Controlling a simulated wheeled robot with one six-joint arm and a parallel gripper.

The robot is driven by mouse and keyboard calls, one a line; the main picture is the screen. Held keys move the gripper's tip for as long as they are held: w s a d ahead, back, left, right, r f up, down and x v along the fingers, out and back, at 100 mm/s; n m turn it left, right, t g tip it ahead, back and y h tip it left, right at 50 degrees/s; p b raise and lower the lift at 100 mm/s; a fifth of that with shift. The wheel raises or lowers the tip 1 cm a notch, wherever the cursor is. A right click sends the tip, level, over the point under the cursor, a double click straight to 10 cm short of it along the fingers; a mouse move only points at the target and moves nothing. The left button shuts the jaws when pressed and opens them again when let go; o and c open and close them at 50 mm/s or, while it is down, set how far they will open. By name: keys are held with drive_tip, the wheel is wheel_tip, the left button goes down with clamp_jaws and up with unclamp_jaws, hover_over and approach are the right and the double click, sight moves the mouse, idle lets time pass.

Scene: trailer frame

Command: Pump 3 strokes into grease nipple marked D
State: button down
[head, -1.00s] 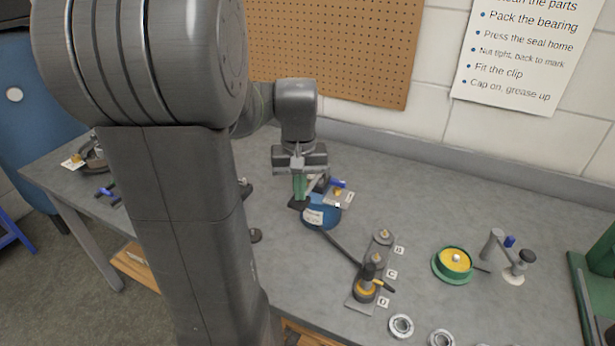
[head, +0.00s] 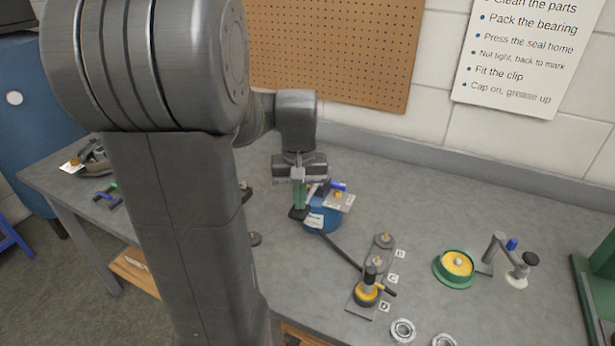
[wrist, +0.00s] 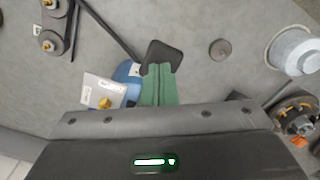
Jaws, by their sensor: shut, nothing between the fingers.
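A blue grease pump (head: 322,219) with a white label stands on the bench. A black pad (head: 298,213), which looks like the end of its lever, sticks out to its left; it also shows in the wrist view (wrist: 163,57). My gripper (head: 299,204) is shut and empty, green fingers pointing down over the pad; whether they touch it I cannot tell. A black hose (head: 341,250) runs from the pump to a black and yellow coupler (head: 367,291). The coupler sits over the plate's near end, beside the label D (head: 384,307), hiding any nipple under it.
The plate (head: 383,262) has other fittings by labels B and C. A small card with a yellow fitting (head: 339,200) is beside the pump.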

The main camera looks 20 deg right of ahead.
wheel_tip(320, 180, up, 12)
drive_tip(key=p, duration=1)
drive_tip(key=shift+w+d, duration=0.35)
drive_tip(key=shift+f, duration=0.1)
